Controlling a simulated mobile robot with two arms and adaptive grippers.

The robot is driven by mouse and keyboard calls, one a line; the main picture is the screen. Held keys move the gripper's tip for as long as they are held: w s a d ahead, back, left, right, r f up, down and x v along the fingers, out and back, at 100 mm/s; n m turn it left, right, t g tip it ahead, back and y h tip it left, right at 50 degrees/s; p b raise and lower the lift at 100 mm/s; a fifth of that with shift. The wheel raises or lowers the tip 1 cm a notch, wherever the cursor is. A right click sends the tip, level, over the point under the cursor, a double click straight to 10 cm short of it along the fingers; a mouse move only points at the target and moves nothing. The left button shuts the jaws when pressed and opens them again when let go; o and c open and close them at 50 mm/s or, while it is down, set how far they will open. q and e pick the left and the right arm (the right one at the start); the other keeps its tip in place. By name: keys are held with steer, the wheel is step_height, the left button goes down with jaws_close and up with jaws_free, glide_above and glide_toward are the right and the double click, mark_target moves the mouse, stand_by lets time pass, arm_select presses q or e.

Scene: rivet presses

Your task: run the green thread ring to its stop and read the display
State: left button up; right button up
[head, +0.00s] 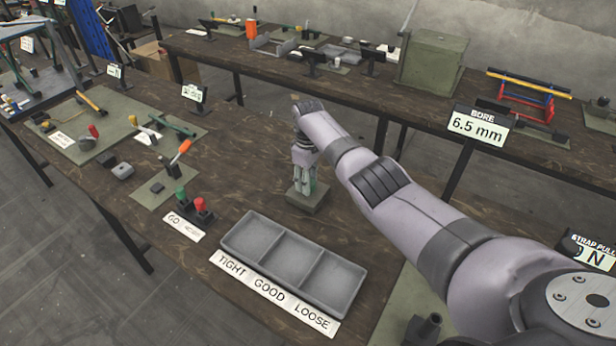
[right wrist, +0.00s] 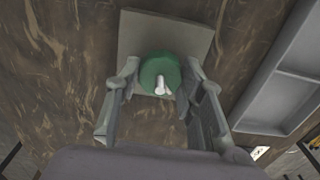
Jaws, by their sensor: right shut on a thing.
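The green thread ring (right wrist: 152,68) shows in the right wrist view, round, with a short pale pin at its middle, above a square grey base plate (right wrist: 190,35). My right gripper (right wrist: 160,80) has its fingers on both sides of the ring and is shut on it. In the head view my right gripper (head: 306,182) points down over the grey base (head: 308,204), and the ring is mostly hidden by the fingers. A display reading "BORE 6.5 mm" (head: 478,130) stands at the right. Another sign at the right edge (head: 592,252) is cut off. My left gripper is not in view.
A grey tray (head: 233,247) with three compartments, labelled TIGHT, GOOD and LOOSE, lies in front. Green and red handled gauges (head: 201,206) stand left of it. Small tools and displays (head: 194,93) fill the left table. A back bench holds a green box (head: 432,60).

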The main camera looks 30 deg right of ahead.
steer(key=m+p, duration=0.1)
steer(key=m, duration=0.5)
steer(key=shift+m, duration=0.3)
steer(key=m+p, duration=0.1)
steer(key=m, duration=0.5)
stand_by(0.4)
steer(key=o, duration=1.1)
steer(key=shift+o, duration=0.2)
step_height(320, 180, up, 12)
stand_by(0.9)
